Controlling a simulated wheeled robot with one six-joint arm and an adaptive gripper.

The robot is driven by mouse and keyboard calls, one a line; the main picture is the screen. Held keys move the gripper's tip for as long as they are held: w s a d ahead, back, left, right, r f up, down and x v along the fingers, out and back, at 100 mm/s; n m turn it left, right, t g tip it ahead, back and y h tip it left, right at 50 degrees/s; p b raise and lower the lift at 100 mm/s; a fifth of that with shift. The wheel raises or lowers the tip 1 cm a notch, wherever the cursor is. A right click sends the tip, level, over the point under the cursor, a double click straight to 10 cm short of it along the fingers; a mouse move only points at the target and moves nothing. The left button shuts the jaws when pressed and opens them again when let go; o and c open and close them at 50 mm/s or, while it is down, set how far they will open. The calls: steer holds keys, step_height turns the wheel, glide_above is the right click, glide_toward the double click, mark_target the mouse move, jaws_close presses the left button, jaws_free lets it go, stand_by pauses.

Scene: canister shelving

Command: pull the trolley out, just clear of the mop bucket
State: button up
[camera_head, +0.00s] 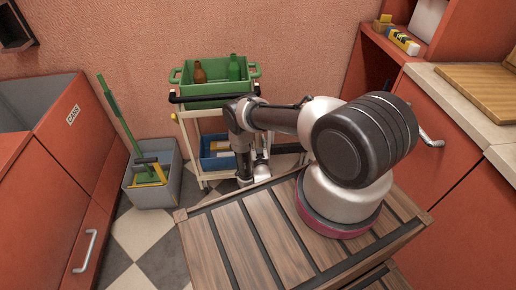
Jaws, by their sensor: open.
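The trolley (190,150) stands against the pink back wall. It has a cream frame, a dark handle bar (205,98) across its front, a green top tray (205,88) and a blue bin (212,160) lower down. The grey mop bucket (153,186) stands on the floor just left of the trolley, with little room between them. My arm reaches left across the trolley's right front and bends downward. My gripper (252,178) is low in front of the trolley's right side, open; its fingers are small and partly hidden by the arm. I see no hold on the handle bar.
A green-handled mop (118,115) leans up from the bucket. A red cabinet marked GLASS (72,115) stands left, and red drawers with a worktop (455,100) stand right. Brown and green bottles (234,68) are in the top tray. Checkered floor (140,232) is open at front left.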

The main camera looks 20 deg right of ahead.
steer(key=shift+w+d, duration=0.2)
steer(key=shift+w, duration=0.45)
jaws_close()
